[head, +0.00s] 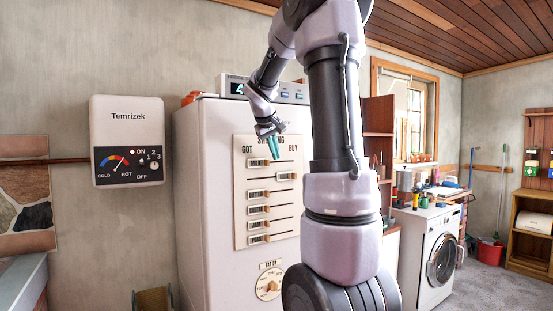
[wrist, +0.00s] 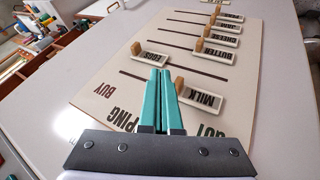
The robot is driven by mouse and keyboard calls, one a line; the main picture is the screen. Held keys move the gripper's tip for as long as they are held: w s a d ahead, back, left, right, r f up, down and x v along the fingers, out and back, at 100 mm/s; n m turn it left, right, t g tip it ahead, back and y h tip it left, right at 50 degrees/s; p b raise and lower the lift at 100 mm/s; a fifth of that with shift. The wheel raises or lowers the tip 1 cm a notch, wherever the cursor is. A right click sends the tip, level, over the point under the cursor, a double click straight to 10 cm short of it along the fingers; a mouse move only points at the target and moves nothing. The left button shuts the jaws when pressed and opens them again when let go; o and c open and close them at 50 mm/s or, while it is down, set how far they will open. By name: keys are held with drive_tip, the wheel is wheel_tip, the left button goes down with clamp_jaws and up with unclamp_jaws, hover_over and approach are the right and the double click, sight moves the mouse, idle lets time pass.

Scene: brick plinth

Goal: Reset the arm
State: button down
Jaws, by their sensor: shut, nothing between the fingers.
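My arm rises in front of the head camera and bends over to the left. My gripper (head: 274,153) hangs with its teal fingers pointing down, in front of the top of the shopping board (head: 246,235) on the white fridge (head: 205,200). In the wrist view the gripper (wrist: 160,73) is shut with nothing between its fingers. The fingertips appear between the milk slider (wrist: 203,98) and the eggs slider (wrist: 149,58). I cannot tell whether they touch the board. The eggs slider is on the BUY side; the milk and the other visible sliders are on the GOT side.
A Temrizek heater panel (head: 128,140) hangs on the wall at left. A dial (head: 269,285) sits below the board. A device with a display (head: 290,92) stands on the fridge. A washing machine (head: 430,255) stands at right; grey floor (head: 480,285) is open beyond it.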

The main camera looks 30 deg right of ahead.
idle(0.4)
drive_tip(key=s+a+f+m+t+y, duration=0.2)
drive_tip(key=s+a+y, duration=0.5)
drive_tip(key=s+a, duration=1.5)
drive_tip(key=s+f+m, duration=0.1)
drive_tip(key=s+f, duration=0.1)
drive_tip(key=s, duration=0.1)
drive_tip(key=shift+s+a+y, duration=0.15)
drive_tip(key=shift+s+y, duration=0.15)
drive_tip(key=shift+s, duration=0.05)
